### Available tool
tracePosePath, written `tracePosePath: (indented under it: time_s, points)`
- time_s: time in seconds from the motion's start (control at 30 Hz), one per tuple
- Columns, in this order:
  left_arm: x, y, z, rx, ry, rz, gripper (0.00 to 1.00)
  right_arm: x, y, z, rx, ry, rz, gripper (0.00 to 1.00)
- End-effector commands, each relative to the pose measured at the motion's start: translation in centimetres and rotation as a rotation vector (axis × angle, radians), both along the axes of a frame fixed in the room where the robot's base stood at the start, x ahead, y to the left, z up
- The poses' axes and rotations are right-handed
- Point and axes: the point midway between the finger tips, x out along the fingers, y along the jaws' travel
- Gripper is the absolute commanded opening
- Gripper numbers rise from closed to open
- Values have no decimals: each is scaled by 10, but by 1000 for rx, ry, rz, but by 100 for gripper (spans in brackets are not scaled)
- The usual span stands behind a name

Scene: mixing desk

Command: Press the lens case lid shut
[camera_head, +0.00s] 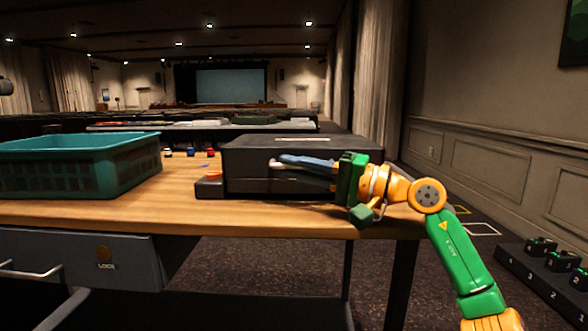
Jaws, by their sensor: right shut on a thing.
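The black lens case (300,145) lies on the wooden desk, right of its middle. A seam shows on its front, but I cannot tell whether the lid is fully shut. My right gripper (342,173) is at the right front of the case, partly covering it. It is shut on a slim blue-grey thing (305,162) with a pale tip. This thing reaches left across the case front. I cannot tell whether it touches the case. My left gripper is not in view.
A teal basket (75,165) stands at the left of the desk (180,208). Several small coloured items (188,152) lie between basket and case. The desk's front strip is clear.

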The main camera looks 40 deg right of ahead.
Motion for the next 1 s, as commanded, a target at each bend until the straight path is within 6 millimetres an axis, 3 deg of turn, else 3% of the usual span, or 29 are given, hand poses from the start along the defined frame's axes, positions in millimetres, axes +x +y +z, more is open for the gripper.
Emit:
tracePosePath:
  time_s: [0.03,0.4,0.43,0.47,0.5,1.0]
  points:
    - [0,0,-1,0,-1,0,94,2,3,-11,-8,27,10,0]
    - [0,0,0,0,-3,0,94,3,3,-13,-8,32,10,0]
    - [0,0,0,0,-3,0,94,3,3,-14,-8,32,10,18]
    - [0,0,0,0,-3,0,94,3,3,-14,-9,31,10,26]
    - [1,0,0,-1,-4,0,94,3,3,-13,-9,30,9,27]
    - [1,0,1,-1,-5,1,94,2,2,-9,-7,21,5,27]
